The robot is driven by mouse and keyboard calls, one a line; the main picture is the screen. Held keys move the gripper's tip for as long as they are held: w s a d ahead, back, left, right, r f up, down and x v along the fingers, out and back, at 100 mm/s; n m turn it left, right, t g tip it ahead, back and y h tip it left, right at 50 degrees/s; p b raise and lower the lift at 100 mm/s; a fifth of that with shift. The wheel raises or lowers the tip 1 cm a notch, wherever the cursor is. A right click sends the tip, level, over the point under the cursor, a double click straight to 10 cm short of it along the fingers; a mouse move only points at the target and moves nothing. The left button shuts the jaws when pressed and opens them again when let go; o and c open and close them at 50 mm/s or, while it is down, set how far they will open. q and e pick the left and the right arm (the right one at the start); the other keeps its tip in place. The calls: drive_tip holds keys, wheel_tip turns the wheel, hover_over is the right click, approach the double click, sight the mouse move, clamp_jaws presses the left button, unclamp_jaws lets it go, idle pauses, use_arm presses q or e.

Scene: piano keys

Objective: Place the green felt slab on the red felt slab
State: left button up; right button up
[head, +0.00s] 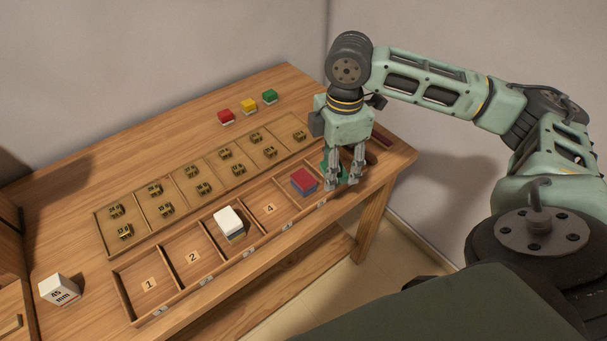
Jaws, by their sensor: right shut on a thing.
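Only small bits of green show around the fingers, and the rest of the slab is hidden. I cannot tell the exact gap between it and the tray. My left gripper is not in view.
The long numbered tray (189,293) has low dividers. A white-topped stack (228,220) stands right of compartment 2. Behind is a tray of brass pieces (155,190), then red, yellow and green blocks (249,104). A white 45 mm block (60,289) stands front left.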

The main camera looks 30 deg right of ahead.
drive_tip(key=d+n, duration=0.3)
drive_tip(key=d, duration=0.1)
drive_tip(key=p, duration=0.3)
hover_over(304, 178)
drive_tip(key=shift+n, duration=0.4)
wheel_tip(304, 178, down, 6)
drive_tip(key=shift+w+f, duration=0.1)
drive_tip(key=shift+w, duration=0.05)
wheel_tip(304, 178, down, 3)
drive_tip(key=shift+f, duration=0.1)
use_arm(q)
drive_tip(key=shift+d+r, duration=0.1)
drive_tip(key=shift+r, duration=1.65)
use_arm(e)
drive_tip(key=shift+f, duration=0.45)
drive_tip(key=shift+f, duration=0.1)
drive_tip(key=o, duration=0.8)
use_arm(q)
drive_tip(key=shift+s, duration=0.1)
use_arm(e)
drive_tip(key=shift+o, duration=0.2)
